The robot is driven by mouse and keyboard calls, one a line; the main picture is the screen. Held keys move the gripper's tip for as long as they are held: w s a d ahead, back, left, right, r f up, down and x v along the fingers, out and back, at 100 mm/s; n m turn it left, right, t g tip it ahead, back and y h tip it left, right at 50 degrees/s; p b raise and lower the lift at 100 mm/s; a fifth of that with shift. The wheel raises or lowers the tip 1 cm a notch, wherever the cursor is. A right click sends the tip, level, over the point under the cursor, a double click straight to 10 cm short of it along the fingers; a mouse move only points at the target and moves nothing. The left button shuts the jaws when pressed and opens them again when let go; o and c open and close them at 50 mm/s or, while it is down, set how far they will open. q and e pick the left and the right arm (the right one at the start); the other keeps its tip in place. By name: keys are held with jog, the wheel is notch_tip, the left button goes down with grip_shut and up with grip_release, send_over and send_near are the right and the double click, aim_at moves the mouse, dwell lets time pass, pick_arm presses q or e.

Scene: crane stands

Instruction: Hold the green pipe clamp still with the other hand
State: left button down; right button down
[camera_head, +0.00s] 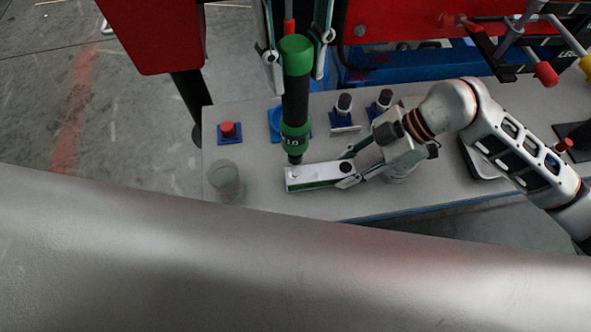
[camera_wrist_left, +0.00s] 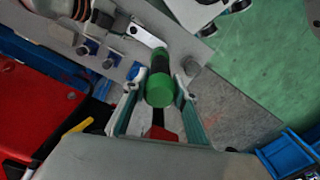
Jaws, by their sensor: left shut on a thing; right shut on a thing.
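A thick green and black screwdriver-like tool (camera_head: 296,95) stands roughly upright between the fingers of my left gripper (camera_head: 298,48), which is shut on it. Its green cap (camera_wrist_left: 160,92) fills the middle of the left wrist view. A long, narrow pale block with a green side, which looks like the pipe clamp (camera_head: 315,174), lies low over the table. My right gripper (camera_head: 346,174) is shut on the clamp's right end. The tool's lower tip is over the clamp's left end; I cannot tell if they touch.
The grey table (camera_head: 245,155) carries a red button on a blue base (camera_head: 229,131), a glassy cylinder (camera_head: 226,180) and small dark-topped posts (camera_head: 344,105) behind the clamp. A red structure (camera_head: 410,20) stands at the back. A large grey surface (camera_head: 200,260) covers the foreground.

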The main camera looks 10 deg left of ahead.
aim_at(295, 100)
pick_arm(q)
jog(key=shift+f, duration=0.1)
dwell(0.7)
jog(key=shift+f, duration=2.2)
jog(key=shift+f, duration=1.1)
dwell(2.3)
jog(key=shift+r, duration=2.65)
pick_arm(e)
jog(key=c, duration=1.5)
grip_release()
